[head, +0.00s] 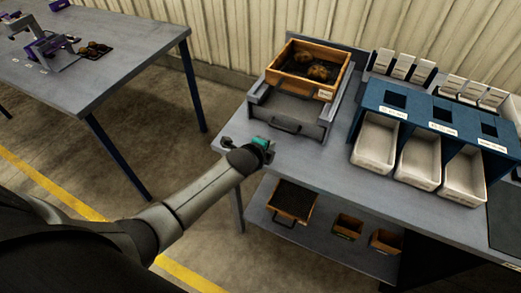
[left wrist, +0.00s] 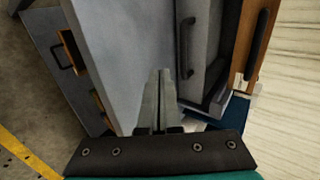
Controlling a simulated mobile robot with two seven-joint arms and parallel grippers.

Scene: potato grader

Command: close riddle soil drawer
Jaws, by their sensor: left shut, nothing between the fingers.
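The grey riddle (head: 258,88) stands on the bench top, with a wooden box holding dark lumps on it. Its soil drawer (head: 291,108) faces the bench's front edge and has a dark bar handle (head: 284,127). I cannot tell exactly how far the drawer stands out. In the left wrist view the handle (left wrist: 187,46) shows upright, beyond the fingertips. My left gripper (head: 270,150) is at the bench's front edge, in front of the drawer and apart from the handle. Its fingers (left wrist: 163,90) are shut and empty. My right gripper is not in view.
The wooden box (head: 325,95) sits above the drawer. A blue stand (head: 432,108) with white bins (head: 374,143) is to the right. A lower shelf (head: 330,236) holds wooden crates (head: 291,202). Another table (head: 110,75) stands at left, with open floor between.

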